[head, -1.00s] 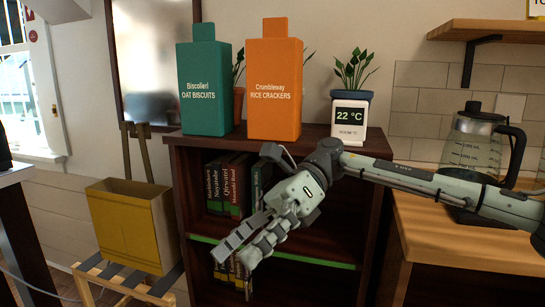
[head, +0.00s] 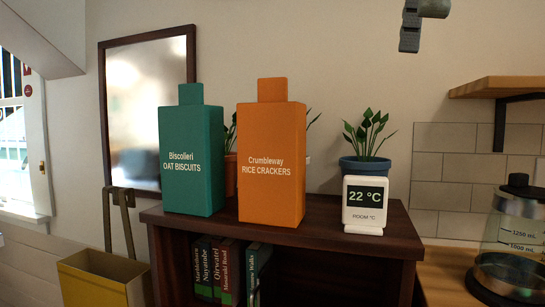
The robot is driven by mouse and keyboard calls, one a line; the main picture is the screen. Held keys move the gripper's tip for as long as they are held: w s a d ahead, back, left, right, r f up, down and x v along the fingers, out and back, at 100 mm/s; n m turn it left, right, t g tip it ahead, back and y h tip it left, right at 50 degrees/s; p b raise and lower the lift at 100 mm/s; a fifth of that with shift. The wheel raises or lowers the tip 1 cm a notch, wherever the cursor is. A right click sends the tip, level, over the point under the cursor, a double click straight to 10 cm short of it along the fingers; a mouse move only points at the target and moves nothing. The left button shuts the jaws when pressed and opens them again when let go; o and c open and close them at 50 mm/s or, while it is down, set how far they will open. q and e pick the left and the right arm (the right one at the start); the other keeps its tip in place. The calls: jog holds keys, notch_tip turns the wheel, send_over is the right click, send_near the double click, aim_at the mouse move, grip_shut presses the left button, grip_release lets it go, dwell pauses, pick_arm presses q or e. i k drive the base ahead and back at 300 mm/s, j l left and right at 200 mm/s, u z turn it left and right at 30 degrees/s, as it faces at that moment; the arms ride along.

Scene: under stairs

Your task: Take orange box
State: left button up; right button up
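The orange box (head: 271,165), labelled Crumbleway RICE CRACKERS, stands upright on top of the dark wooden bookcase (head: 330,226). A teal box (head: 191,160), labelled Biscolieri OAT BISCUITS, stands to its left with a narrow gap between them. Part of my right gripper (head: 411,28) shows at the top edge, above and to the right of the orange box and apart from it. Most of it is cut off, so its opening cannot be told. My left gripper is not in view.
A white 22 °C display (head: 365,204) and a plant in a blue pot (head: 366,168) stand right of the boxes. Another plant is mostly hidden behind them. A glass kettle (head: 510,242) is at the right, below a wooden shelf (head: 500,87). Bookcase top between orange box and display is clear.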

aim_at(271, 131)
jog(key=i+j, duration=0.75)
jog(key=i+l, duration=0.05)
jog(key=i, duration=0.05)
